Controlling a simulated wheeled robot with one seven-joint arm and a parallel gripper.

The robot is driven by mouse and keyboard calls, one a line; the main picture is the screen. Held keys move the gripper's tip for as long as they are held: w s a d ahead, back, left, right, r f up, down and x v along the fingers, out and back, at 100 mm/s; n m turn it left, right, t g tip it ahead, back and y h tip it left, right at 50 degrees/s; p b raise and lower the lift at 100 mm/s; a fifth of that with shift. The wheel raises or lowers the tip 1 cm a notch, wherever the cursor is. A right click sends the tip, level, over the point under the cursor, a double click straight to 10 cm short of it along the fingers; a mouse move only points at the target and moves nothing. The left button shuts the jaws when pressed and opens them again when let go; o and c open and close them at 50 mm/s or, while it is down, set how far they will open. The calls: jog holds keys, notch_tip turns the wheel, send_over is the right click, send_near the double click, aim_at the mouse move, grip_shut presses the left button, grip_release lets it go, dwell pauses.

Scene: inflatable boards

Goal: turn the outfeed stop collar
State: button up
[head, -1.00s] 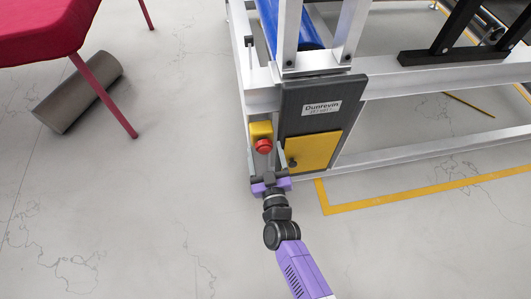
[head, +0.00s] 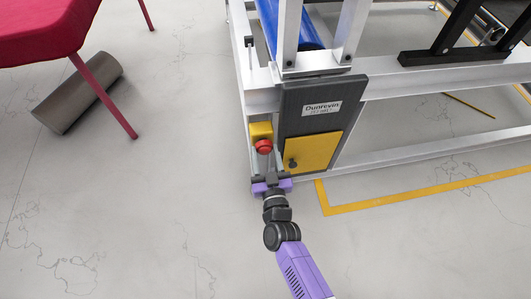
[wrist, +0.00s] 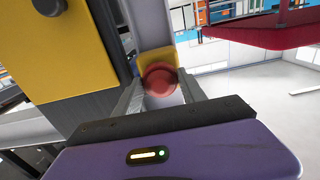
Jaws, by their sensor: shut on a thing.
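The outfeed stop collar appears to be the red round knob (head: 264,147) on a yellow box (head: 261,130) at the machine frame's near left corner. In the wrist view the red knob (wrist: 160,82) sits between the two grey fingers of my gripper (wrist: 160,91), in front of the yellow mount (wrist: 155,60). In the head view my gripper (head: 266,158) reaches up to the knob from below, shut on it. The fingers cover the knob's sides, and its rotation angle cannot be read.
A dark grey panel (head: 296,98) with a yellow door (head: 318,153) and dark knob (head: 293,163) stands just right. A pink-red padded table (head: 45,30) and a grey roller (head: 78,95) are at left. Floor (head: 120,220) at front left is clear.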

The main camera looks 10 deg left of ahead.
jog(key=shift+m+b, duration=0.4)
jog(key=shift+m, duration=1.8)
jog(key=o, duration=1.4)
jog(key=shift+c, duration=0.2)
jog(key=p+v, duration=0.1)
jog(key=v, duration=0.7)
jog(key=shift+p, duration=0.3)
